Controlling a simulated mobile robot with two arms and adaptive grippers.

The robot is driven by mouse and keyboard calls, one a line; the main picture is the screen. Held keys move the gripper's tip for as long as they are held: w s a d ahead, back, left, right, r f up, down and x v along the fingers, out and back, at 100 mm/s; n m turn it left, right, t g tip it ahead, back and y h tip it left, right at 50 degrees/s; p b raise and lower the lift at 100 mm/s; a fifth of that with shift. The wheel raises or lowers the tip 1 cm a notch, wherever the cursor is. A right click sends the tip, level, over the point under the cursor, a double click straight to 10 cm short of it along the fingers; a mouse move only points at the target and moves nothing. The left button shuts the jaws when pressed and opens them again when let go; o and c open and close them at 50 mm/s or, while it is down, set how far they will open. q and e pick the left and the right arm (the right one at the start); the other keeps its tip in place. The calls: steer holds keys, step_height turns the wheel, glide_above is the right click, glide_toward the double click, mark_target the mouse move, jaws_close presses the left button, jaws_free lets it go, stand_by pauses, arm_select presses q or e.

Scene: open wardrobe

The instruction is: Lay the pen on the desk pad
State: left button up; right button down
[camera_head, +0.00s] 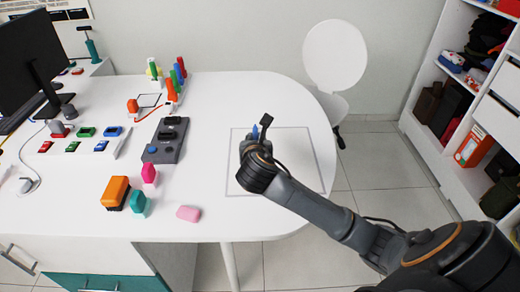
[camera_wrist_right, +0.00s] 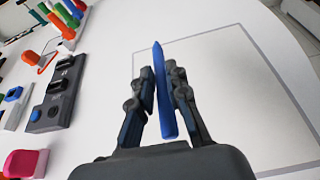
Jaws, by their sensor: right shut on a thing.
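My right gripper (camera_head: 256,137) is shut on a blue pen. In the right wrist view the pen (camera_wrist_right: 163,92) stands out lengthwise between the two fingers, its pointed end beyond them. In the head view only a small blue part of the pen (camera_head: 254,128) shows; the gripper hides the rest. The desk pad (camera_head: 302,152) is a pale square with a grey outline on the white table. My right gripper appears over its left part in the head view. The pad also shows in the right wrist view (camera_wrist_right: 225,85). The pen's height above it is hard to tell. My left gripper is out of view.
The white table (camera_head: 215,95) carries a grey device (camera_head: 165,142), an orange block (camera_head: 115,192), a pink eraser-like piece (camera_head: 188,213) and upright coloured sticks (camera_head: 175,82) left of the pad. A white chair (camera_head: 335,55) stands behind; open shelves (camera_head: 450,90) stand right.

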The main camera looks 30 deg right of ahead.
steer(key=w+d+f, duration=0.1)
steer(key=d+f, duration=0.1)
steer(key=f, duration=0.1)
steer(key=w+d+f, duration=0.1)
steer(key=shift+w+f, duration=0.3)
steer(key=shift+w, duration=0.05)
steer(key=shift+w+d+f, duration=0.25)
steer(key=shift+w+f, duration=0.1)
steer(key=shift+f, duration=0.1)
steer(key=f, duration=0.3)
steer(key=shift+w+d+f, duration=0.1)
steer(key=shift+w+d, duration=0.05)
steer(key=shift+d, duration=0.05)
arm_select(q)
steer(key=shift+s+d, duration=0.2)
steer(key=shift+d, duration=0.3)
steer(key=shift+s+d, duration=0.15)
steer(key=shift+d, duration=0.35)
arm_select(e)
steer(key=shift+f, duration=0.2)
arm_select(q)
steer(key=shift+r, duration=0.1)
arm_select(e)
steer(key=shift+f, duration=0.1)
steer(key=c, duration=1.3)
jaws_free()
